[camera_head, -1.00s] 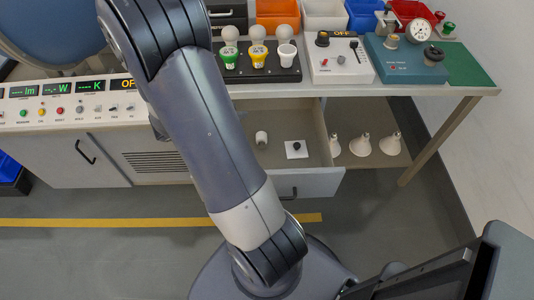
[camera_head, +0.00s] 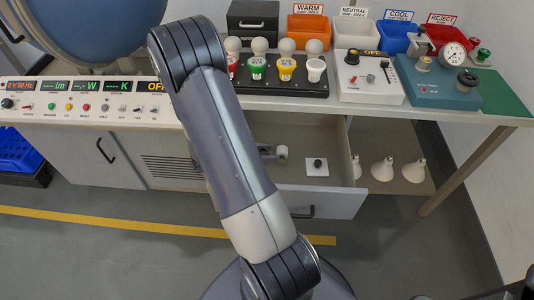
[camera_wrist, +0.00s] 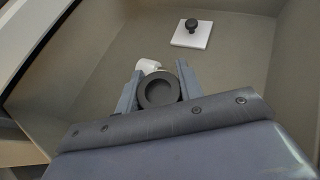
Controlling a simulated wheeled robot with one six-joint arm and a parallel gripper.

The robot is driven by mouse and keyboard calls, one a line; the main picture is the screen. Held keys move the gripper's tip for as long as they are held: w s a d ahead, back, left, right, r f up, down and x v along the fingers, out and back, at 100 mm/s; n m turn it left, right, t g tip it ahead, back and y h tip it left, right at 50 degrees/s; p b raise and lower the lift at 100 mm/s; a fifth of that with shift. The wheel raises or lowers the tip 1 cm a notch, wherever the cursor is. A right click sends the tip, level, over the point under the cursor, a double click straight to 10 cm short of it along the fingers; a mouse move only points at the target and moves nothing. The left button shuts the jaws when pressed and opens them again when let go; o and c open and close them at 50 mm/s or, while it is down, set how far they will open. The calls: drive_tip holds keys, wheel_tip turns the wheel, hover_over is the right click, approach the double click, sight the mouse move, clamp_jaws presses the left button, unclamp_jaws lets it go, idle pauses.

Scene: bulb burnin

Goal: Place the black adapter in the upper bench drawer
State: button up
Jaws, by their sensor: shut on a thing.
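My gripper (camera_wrist: 158,92) is shut on the black adapter (camera_wrist: 158,104), a round dark cup-like piece held between the two grey fingers in the wrist view. It is over or inside the open drawer (camera_wrist: 110,75); its height above the drawer floor is hard to tell. In the head view the open drawer (camera_head: 328,202) sits under the bench top, and part of my gripper (camera_head: 265,151) shows past my arm. The adapter is not clearly visible there.
The drawer holds a white cylindrical piece (camera_wrist: 148,65), partly hidden behind my gripper, and a white square plate with a black knob (camera_wrist: 192,33). White cone-shaped bulbs (camera_head: 383,168) stand on a shelf right of the drawer. The bench top (camera_head: 440,112) overhangs the drawer's back.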

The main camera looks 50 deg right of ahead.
drive_tip(key=shift+f, duration=0.1)
drive_tip(key=shift+f+b, duration=0.6)
drive_tip(key=shift+b, duration=0.05)
drive_tip(key=o, duration=1)
drive_tip(key=shift+r+p, duration=0.5)
drive_tip(key=p+v, duration=0.1)
drive_tip(key=v, duration=1.1)
drive_tip(key=shift+r, duration=0.2)
